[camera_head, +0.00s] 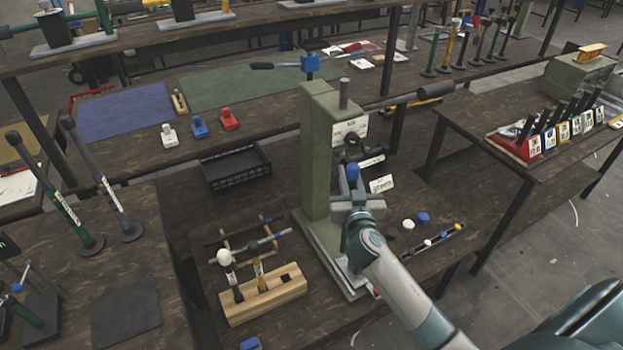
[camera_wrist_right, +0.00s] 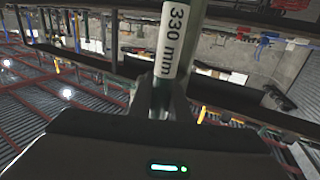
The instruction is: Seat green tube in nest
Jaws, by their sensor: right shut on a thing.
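My right gripper (camera_head: 354,200) is at the front of the green press (camera_head: 316,150), over its base plate. In the right wrist view my right gripper (camera_wrist_right: 164,100) is shut on a greenish tube (camera_wrist_right: 160,103) with a white "330 mm" label. In the head view the held tube is mostly hidden by the gripper and arm; a blue knob (camera_head: 352,172) shows just above the gripper. The nest is not clearly visible, and I cannot tell whether the tube touches it. My left gripper is not in view.
A wooden rack (camera_head: 240,315) with a white-capped and a yellow tool stands left of the press. A black crate (camera_head: 235,182) lies behind it. A strip with coloured caps (camera_head: 443,236) lies right of the press. The press lever (camera_head: 405,98) reaches out to the right above.

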